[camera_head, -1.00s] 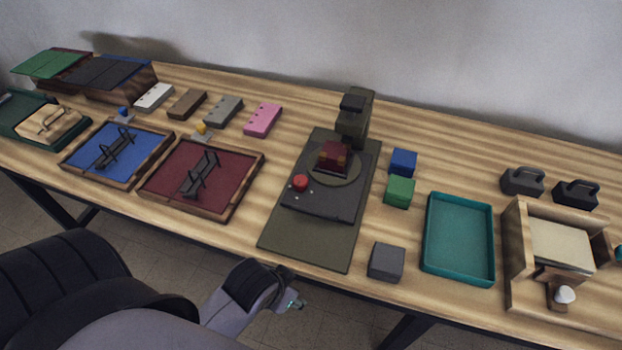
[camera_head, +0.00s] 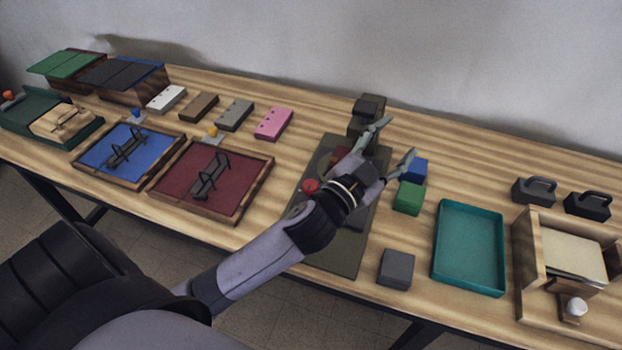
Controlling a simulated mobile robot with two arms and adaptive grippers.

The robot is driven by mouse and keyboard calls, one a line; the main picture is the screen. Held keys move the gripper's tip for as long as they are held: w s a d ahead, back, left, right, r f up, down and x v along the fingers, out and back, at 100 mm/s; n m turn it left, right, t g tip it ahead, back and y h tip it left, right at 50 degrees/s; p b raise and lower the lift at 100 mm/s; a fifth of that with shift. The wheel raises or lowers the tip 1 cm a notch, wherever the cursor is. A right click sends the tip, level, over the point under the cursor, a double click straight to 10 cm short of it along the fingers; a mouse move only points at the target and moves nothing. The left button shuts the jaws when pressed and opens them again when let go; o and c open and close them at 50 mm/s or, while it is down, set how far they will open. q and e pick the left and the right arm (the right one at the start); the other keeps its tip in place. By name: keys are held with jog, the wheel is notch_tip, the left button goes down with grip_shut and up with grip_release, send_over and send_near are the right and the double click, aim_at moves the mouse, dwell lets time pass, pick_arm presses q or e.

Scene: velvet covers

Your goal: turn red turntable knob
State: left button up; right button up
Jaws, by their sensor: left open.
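The red knob (camera_head: 311,186) sits on the near left part of the dark turntable device, just left of my left wrist. The turntable's olive base mat (camera_head: 335,259) shows below my arm, and its upright post (camera_head: 366,112) stands at the back. My left gripper (camera_head: 396,142) is open over the right side of the device, its fingers spread apart and empty. It is past the knob, not around it. My arm hides most of the turntable plate and the dark red block on it. My right gripper is not in view.
A blue block (camera_head: 415,170) and a green block (camera_head: 408,197) stand just right of my left gripper. A grey block (camera_head: 396,268) and a teal tray (camera_head: 468,284) lie nearer and to the right. A pink block (camera_head: 273,123) lies left of the device.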

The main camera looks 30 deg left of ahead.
pick_arm(q)
jog(key=d+r+m+g+h, duration=0.1)
jog(key=d+r+m+h, duration=0.7)
jog(key=m+h, duration=0.2)
jog(key=s+d+r+m+g+h, duration=0.1)
jog(key=s+d+m+g+h, duration=0.1)
jog(key=d+m+g+h, duration=0.3)
jog(key=m+g+y, duration=0.8)
jog(key=g+y, duration=0.5)
jog(key=y, duration=0.5)
send_over(311, 183)
notch_tip(311, 183, down, 12)
notch_tip(311, 183, down, 17)
jog(key=p, duration=0.3)
jog(key=shift+r, duration=0.2)
